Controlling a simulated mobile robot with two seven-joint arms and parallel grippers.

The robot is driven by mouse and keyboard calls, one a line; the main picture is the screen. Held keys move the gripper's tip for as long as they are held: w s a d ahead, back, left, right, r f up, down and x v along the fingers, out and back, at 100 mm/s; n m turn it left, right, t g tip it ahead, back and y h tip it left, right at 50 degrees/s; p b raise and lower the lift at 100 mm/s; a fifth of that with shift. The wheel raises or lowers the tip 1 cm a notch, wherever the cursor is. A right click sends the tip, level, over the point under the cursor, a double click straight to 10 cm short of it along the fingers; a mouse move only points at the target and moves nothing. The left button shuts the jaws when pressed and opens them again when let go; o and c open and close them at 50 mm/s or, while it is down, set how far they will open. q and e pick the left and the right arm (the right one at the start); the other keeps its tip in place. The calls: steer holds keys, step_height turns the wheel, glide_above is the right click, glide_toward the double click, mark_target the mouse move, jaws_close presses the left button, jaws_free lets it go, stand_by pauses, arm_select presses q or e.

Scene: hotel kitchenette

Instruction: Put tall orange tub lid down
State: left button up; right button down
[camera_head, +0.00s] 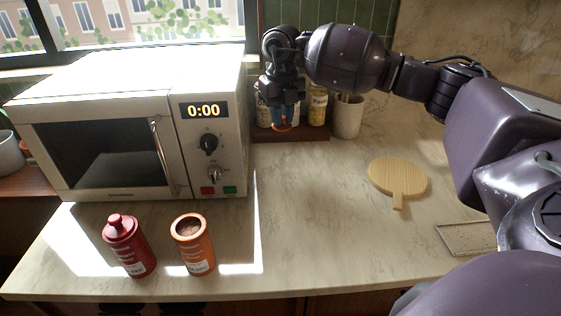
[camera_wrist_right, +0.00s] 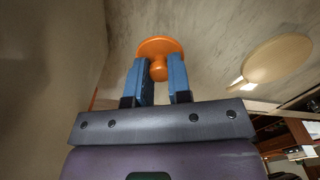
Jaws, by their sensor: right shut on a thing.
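The orange lid (camera_wrist_right: 160,46) is held by its knob between the blue fingers of my right gripper (camera_wrist_right: 160,82) in the right wrist view. In the head view my right gripper (camera_head: 283,112) points down in front of the jar rack, with the orange lid (camera_head: 282,127) at its fingertips. Whether the lid touches anything below it I cannot tell. The tall orange tub (camera_head: 194,247) stands upright and open on the counter in front of the microwave, with dark contents showing. My left gripper is not in view.
A red lidded tub (camera_head: 127,248) stands left of the orange tub. A microwave (camera_head: 130,125) fills the back left. Jars on a dark rack (camera_head: 310,133) and a white cup (camera_head: 347,118) are behind my gripper. A round wooden board (camera_head: 398,178) and a grater-like plate (camera_head: 466,238) lie right. The middle counter is clear.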

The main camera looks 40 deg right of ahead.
glide_above(281, 170)
step_height(281, 170, down, 7)
steer(key=shift+f, duration=0.5)
arm_select(q)
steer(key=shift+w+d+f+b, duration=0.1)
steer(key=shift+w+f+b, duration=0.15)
steer(key=shift+b, duration=0.2)
arm_select(e)
steer(key=shift+f, duration=2.8)
steer(key=shift+f, duration=0.1)
steer(key=c, duration=1)
jaws_free()
steer(key=shift+c, duration=0.2)
